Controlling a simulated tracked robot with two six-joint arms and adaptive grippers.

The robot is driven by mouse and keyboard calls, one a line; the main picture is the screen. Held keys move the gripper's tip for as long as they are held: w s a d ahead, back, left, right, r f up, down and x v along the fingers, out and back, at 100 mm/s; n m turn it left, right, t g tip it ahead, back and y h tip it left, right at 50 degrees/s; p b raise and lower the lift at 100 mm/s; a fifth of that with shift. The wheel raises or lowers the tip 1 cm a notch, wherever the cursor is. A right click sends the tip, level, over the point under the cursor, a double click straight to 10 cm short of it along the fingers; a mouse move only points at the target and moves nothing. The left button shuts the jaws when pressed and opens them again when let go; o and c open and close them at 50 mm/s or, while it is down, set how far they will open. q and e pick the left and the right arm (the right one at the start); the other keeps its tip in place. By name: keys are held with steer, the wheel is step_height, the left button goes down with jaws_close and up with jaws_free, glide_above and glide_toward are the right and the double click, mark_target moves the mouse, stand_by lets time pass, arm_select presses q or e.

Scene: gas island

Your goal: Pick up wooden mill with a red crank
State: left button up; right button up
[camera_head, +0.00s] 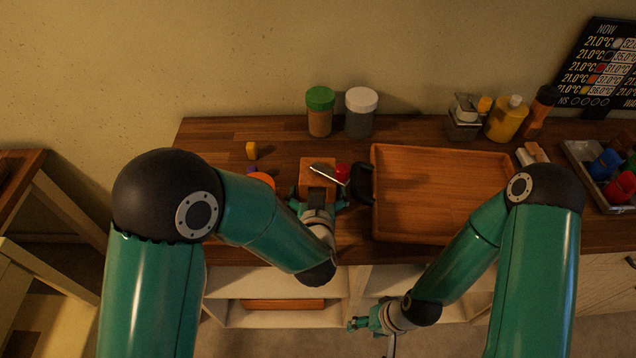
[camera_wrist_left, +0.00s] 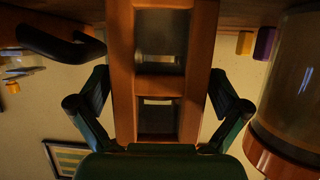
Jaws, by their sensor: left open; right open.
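The wooden mill (camera_head: 313,178) stands on the counter left of the tray, with a metal crank arm and a red knob (camera_head: 343,172) on top. In the left wrist view its wooden frame (camera_wrist_left: 123,85) with dark square openings fills the middle. My left gripper (camera_head: 318,200) is open at the mill's near side. In the left wrist view its fingers stand on either side of the frame, with gaps showing. My right gripper (camera_head: 365,322) is open and empty, low in front of the counter. The crank is out of sight in the wrist view.
A wooden tray (camera_head: 440,152) with a black handle (camera_head: 361,184) lies close right of the mill. A green-lidded jar (camera_head: 320,112) and a white-lidded jar (camera_head: 361,113) stand behind. A yellow block (camera_head: 251,150) and an orange round thing (camera_head: 262,179) lie left.

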arm_select(q)
steer(key=shift+w+d+f, duration=0.15)
steer(key=shift+w+f, duration=0.05)
steer(key=shift+w, duration=0.4)
steer(key=shift+s+r, duration=0.15)
steer(key=shift+s, duration=0.1)
steer(key=shift+c, duration=0.2)
steer(key=shift+w, duration=0.15)
steer(key=c, duration=1.6)
arm_select(e)
steer(key=shift+w+d, duration=0.2)
arm_select(q)
steer(key=shift+r, duration=0.2)
step_height(320, 180, up, 20)
steer(key=shift+f+p, duration=0.15)
steer(key=shift+p, duration=0.8)
arm_select(e)
steer(key=shift+r, duration=0.95)
arm_select(q)
step_height(320, 180, down, 19)
steer(key=b, duration=1.3)
steer(key=shift+r+b, duration=0.2)
steer(key=shift+b, duration=0.1)
arm_select(e)
step_height(320, 180, down, 14)
steer(key=shift+r, duration=0.25)
